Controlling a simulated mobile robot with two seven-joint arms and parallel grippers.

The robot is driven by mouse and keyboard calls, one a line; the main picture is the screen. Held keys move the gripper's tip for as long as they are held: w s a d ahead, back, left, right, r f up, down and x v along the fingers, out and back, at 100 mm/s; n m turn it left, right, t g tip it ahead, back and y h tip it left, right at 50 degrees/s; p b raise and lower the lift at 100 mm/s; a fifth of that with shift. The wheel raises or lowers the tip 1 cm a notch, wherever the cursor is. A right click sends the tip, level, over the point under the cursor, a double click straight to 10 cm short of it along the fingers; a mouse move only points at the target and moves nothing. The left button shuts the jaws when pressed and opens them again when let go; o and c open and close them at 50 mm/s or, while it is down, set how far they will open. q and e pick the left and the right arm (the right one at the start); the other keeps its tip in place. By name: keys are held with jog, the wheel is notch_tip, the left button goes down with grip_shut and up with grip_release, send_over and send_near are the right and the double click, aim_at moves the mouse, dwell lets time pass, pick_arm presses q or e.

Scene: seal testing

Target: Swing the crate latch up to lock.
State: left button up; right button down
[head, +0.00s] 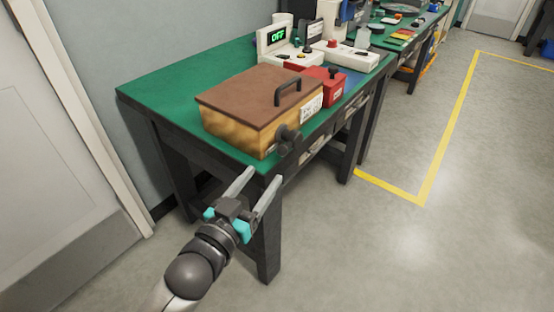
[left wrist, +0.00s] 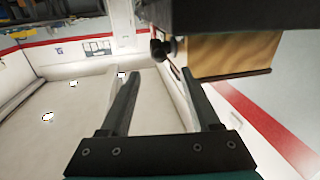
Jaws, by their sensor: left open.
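The wooden crate (head: 230,126) with a brown lid and a dark handle (head: 288,91) sits on the near end of a green-topped table. Its lid is down. The dark latch (head: 287,139) is on the crate's near right side, low by the table edge; its exact position is hard to tell. My left gripper (head: 264,175) is open and empty, just off the table's near corner, below and short of the latch. In the left wrist view, the latch (left wrist: 163,48) shows beyond the fingertips, beside the crate (left wrist: 235,55), apart from both fingers. My right gripper is not in view.
The green table (head: 150,88) has a dark edge close to my left gripper. The floor (head: 400,240) to the right is clear.

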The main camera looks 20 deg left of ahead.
aim_at(279, 154)
pick_arm(q)
jog(key=w, duration=0.2)
jog(key=w+b, duration=0.1)
jog(key=w, duration=0.1)
jog(key=w+d, duration=0.1)
jog(key=w, duration=0.1)
jog(key=shift+w+b, duration=0.3)
jog(key=shift+b, duration=0.05)
jog(key=shift+w+d, duration=0.1)
jog(key=shift+w, duration=0.5)
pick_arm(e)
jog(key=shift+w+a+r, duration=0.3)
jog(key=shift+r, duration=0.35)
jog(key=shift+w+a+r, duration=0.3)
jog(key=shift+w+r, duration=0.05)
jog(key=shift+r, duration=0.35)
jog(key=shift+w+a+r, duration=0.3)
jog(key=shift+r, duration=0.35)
pick_arm(q)
grip_shut()
